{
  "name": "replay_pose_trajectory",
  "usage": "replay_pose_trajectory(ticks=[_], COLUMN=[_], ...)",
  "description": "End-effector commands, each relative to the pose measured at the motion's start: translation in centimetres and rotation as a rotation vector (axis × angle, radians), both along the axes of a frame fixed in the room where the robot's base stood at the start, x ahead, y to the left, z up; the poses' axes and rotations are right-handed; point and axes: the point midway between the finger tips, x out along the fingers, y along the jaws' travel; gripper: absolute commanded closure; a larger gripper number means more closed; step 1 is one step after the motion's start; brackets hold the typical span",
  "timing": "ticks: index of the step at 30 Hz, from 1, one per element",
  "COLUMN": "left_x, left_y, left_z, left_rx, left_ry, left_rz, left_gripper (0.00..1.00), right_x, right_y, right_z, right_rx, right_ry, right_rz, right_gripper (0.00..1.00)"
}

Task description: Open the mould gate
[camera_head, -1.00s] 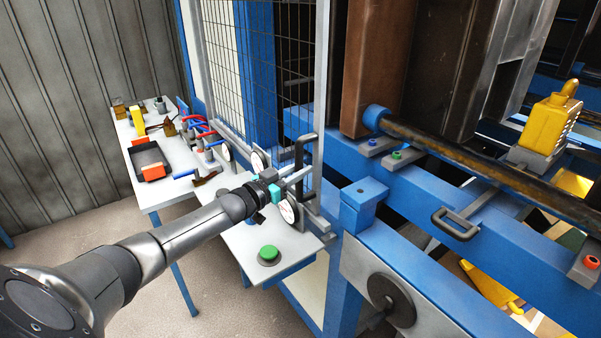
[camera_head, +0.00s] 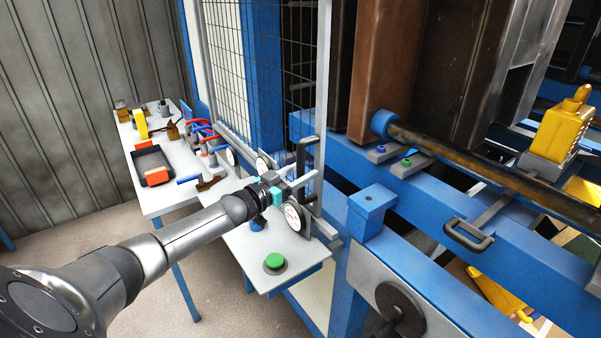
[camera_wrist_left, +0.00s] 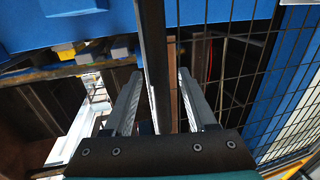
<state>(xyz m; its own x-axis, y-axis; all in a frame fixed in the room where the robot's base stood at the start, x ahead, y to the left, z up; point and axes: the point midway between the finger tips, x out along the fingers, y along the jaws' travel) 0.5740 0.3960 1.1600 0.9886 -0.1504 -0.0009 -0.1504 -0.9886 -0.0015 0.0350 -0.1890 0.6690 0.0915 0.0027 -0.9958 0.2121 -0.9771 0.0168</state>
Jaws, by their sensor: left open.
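The mould gate (camera_head: 252,70) is a wire-mesh panel in a grey frame, standing at the blue machine's side. Its upright dark handle (camera_head: 304,160) is near the lower end of the frame's right post. My left gripper (camera_head: 308,182) reaches in from the left and is at the handle. In the left wrist view, the two open fingers (camera_wrist_left: 158,74) lie on either side of a dark upright bar (camera_wrist_left: 153,45), which looks like the handle. Whether either finger touches it I cannot tell. The mesh (camera_wrist_left: 245,75) shows on the right there. My right gripper is not visible.
A small table with a green button (camera_head: 275,261) and a dial gauge (camera_head: 294,215) lies under my left forearm. A side table holds a black tray (camera_head: 152,163) and tools. Blue machine beams (camera_head: 430,200) and a yellow device (camera_head: 562,128) are to the right.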

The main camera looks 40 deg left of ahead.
Motion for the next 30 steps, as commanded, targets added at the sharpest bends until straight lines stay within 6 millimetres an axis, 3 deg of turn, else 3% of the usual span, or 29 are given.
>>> replay_pose_trajectory(ticks=[11,30], left_x=[-0.6,-7.5], left_y=[0.1,1.1], left_z=[-0.1,-0.1], left_rx=[-0.001,0.001], left_ry=[0.001,0.003], left_rz=[-0.001,-0.001], left_gripper=[0.43,0.43], right_x=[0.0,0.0], right_y=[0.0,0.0], right_z=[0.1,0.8], right_rx=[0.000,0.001], right_ry=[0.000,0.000], right_rz=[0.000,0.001], right_gripper=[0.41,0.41])
